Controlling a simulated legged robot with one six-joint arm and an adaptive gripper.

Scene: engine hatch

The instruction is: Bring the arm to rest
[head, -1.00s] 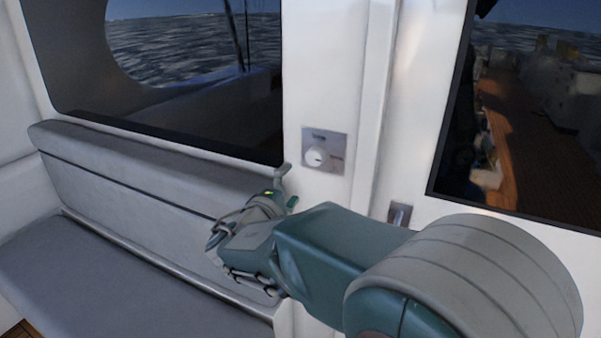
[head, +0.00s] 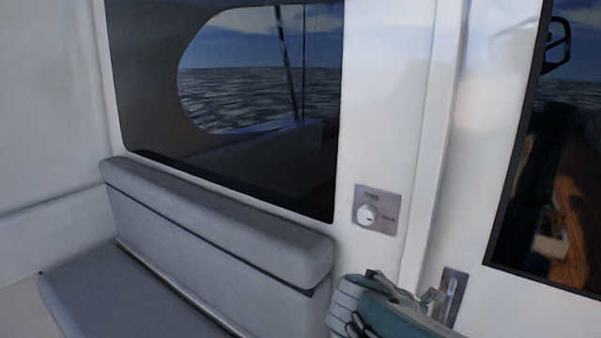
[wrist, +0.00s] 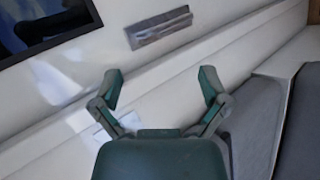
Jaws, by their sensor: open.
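My gripper shows in the wrist view (wrist: 161,82) with its two fingers spread wide and nothing between them. In the head view, part of my teal and grey arm (head: 392,308) shows low at the bottom, right of the bench end. It is in front of the white wall, close to the door latch, and most of it is out of the frame. I cannot tell from these views whether it touches anything.
A metal plate with a round white knob (head: 376,210) is on the white wall. A metal latch plate (head: 455,291) is below right, by a dark window (head: 555,150). A grey cushioned bench (head: 130,295) runs along the left under another window (head: 140,75).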

